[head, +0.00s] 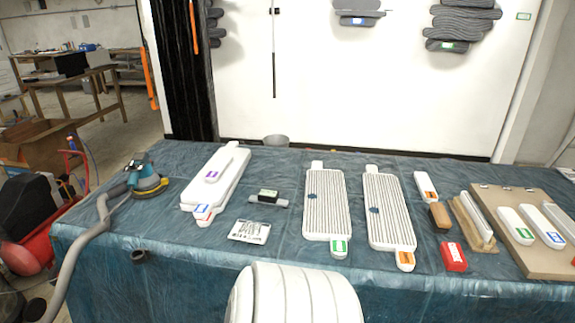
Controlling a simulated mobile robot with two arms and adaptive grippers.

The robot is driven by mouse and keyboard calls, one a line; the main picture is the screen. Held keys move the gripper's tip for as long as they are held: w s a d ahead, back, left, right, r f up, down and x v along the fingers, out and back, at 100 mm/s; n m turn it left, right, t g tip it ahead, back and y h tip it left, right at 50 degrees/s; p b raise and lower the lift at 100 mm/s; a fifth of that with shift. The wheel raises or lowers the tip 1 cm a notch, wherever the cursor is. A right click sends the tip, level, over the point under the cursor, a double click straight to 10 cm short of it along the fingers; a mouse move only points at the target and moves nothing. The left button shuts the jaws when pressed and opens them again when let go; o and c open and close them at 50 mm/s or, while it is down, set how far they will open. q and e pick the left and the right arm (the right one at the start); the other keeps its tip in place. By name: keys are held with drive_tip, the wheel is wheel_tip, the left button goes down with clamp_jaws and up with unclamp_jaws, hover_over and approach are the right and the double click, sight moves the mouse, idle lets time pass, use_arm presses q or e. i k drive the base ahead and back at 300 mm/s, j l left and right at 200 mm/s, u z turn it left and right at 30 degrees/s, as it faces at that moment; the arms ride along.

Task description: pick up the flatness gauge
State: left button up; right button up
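Neither of my grippers shows in the head view.
The table (200,270) has a blue plastic cover. Left of the gauge are a long white block (222,180) and a sander with hose (146,178). Right of it are two ribbed white panels (327,205) (389,210), a red block (453,257) and a brown board (520,225).

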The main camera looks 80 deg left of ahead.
sight(265, 196)
drive_tip(key=u, duration=2.9)
